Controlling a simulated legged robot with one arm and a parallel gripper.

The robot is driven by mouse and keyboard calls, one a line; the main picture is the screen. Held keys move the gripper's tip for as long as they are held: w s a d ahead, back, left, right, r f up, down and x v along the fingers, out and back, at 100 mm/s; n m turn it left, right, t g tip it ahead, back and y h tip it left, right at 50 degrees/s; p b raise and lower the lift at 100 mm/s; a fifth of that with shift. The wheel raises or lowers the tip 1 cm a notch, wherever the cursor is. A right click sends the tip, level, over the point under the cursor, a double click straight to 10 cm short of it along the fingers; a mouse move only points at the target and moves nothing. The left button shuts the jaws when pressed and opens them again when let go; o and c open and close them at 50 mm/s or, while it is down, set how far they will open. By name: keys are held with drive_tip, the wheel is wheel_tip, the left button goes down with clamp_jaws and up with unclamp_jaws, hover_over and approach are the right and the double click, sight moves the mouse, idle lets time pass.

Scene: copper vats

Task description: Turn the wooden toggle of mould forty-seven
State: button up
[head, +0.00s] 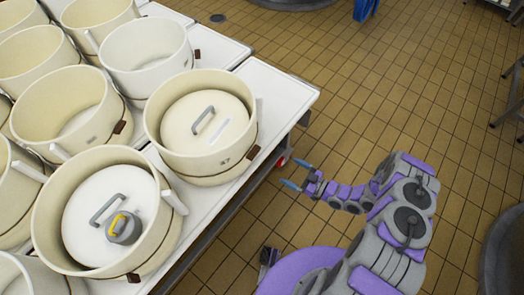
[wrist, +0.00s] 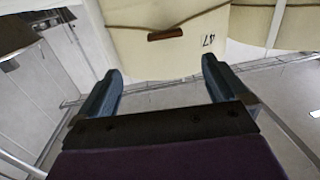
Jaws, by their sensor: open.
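Mould forty-seven (head: 165,150) is a cream round tub with a handled lid (head: 193,128) inside, at the table's right corner in the head view. Its wooden toggle (head: 253,152) is a small brown block on a cord around the wall. The wrist view shows the toggle (wrist: 165,34) at the top, with the number 47 (wrist: 208,41) to its right. My gripper (head: 295,174) is open and empty, right of the mould and apart from it. In the wrist view its two dark blue fingers (wrist: 161,70) point toward the mould, with the toggle beyond the gap between them.
Several more cream moulds (head: 65,100) crowd the white table (head: 285,95). A front mould holds a lid with a grey and yellow weight (head: 124,228). A dark round edge (head: 503,255) shows at lower right.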

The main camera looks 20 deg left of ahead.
drive_tip(key=b, duration=0.4)
approach(255, 153)
drive_tip(key=x, duration=1)
drive_tip(key=shift+w+f, duration=0.1)
drive_tip(key=shift+f, duration=0.3)
drive_tip(key=c, duration=1)
drive_tip(key=shift+o, duration=0.2)
